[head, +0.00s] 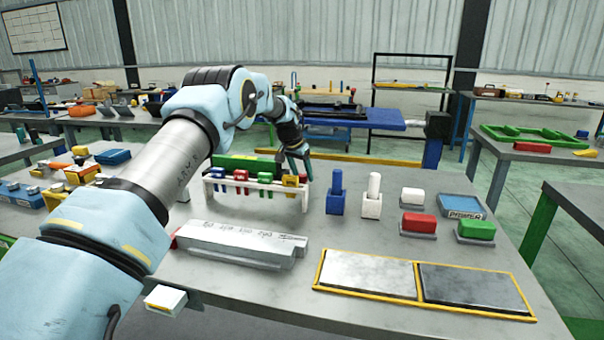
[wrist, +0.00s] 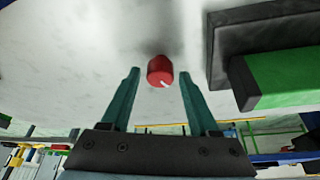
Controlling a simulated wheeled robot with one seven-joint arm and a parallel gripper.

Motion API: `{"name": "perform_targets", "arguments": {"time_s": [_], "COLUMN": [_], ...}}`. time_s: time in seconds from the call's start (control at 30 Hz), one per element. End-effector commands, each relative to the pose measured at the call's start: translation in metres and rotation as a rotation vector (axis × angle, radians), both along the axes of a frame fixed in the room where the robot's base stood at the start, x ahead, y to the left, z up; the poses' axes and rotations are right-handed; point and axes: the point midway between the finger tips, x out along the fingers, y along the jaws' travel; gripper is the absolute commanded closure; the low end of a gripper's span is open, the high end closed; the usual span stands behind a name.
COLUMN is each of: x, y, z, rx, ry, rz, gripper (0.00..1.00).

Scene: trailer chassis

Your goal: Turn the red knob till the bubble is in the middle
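The red knob (wrist: 160,71) is a short red cylinder with a white mark, seen in the wrist view against a pale grey surface. My gripper (wrist: 160,78) is open, with one teal finger on each side of the knob and visible gaps between. I cannot tell how far the fingertips are from it in depth. In the head view, my gripper (head: 299,167) points down behind the right end of a white rack. A green block (wrist: 285,78) beside a dark bar lies right of the knob in the wrist view. No bubble is visible.
The white rack (head: 255,194) with coloured clips stands close in front of my gripper. A blue holder (head: 336,196) and a white holder (head: 372,200) stand to its right. A grey metal block (head: 240,244) and a yellow-framed plate pair (head: 417,283) lie nearer.

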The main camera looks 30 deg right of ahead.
Motion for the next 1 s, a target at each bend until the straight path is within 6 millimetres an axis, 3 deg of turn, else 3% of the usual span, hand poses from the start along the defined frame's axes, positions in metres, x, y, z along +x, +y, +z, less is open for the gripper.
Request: {"name": "perform_targets", "arguments": {"time_s": [0.07,0.5,0.77,1.0], "x": [0.0,-0.0001,-0.0005,-0.0019], "y": [0.0,0.0002,-0.0001,-0.0013], "z": [0.0001,0.0002,-0.0003,-0.0002], "rx": [0.0,0.0,0.001,0.003], "ry": [0.0,0.0,0.0,-0.001], "rz": [0.0,0.0,0.017,0.181], "gripper": [0.49,0.98,1.0,1.0]}}
